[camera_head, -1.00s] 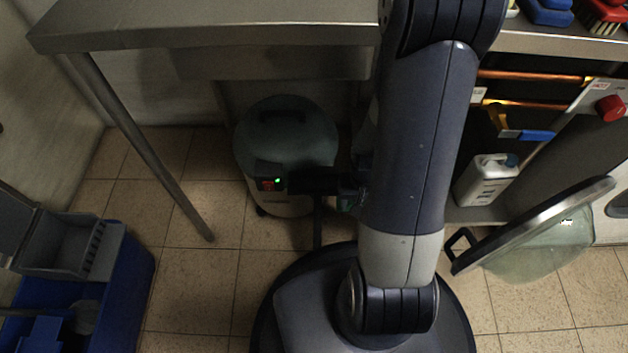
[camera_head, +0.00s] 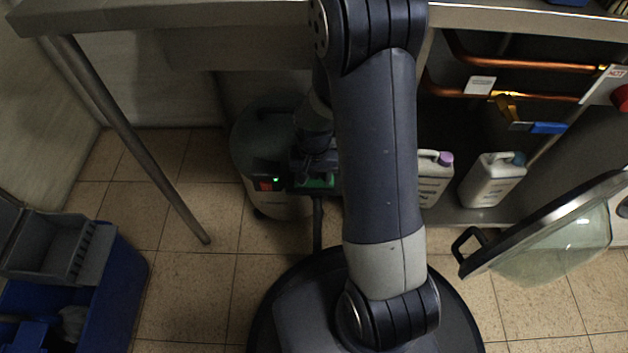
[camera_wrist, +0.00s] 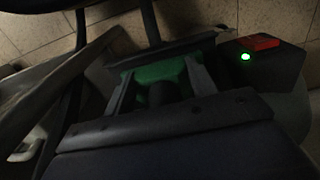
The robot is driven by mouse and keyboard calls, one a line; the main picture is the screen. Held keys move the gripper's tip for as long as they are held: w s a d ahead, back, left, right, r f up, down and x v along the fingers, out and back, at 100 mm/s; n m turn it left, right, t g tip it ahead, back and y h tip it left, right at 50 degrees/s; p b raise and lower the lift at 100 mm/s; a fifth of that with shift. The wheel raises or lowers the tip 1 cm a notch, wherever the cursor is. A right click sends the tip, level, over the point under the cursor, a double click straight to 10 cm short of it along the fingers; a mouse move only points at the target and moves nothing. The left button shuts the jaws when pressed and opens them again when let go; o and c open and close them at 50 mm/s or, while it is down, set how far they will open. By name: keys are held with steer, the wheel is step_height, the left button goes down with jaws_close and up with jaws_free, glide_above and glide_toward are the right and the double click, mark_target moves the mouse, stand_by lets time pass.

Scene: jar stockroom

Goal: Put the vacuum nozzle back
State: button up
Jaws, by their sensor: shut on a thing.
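The vacuum cleaner (camera_head: 256,150) is a squat drum with a dark lid, under the metal table. Its switch box (camera_head: 268,178) has a red switch and a lit green lamp; it also shows in the wrist view (camera_wrist: 270,65). My gripper (camera_head: 315,178) is beside the switch box, at the drum's right front. In the wrist view my gripper (camera_wrist: 160,85) is shut on a dark and green piece, which looks like the vacuum nozzle (camera_wrist: 158,73). My arm and the gripper's body hide much of it. I cannot tell whether it touches the drum.
The metal table (camera_head: 180,18) is above, with a slanted leg (camera_head: 135,140) on the left. A blue cart (camera_head: 115,290) stands at lower left. White jugs (camera_head: 492,180), copper pipes (camera_head: 530,66) and a tilted glass lid (camera_head: 555,245) are on the right. Tiled floor is bare left of the drum.

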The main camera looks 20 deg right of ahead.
steer(key=shift+f, duration=0.3)
steer(key=shift+f, duration=0.15)
steer(key=o, duration=1.1)
step_height(320, 180, up, 8)
steer(key=p, duration=0.4)
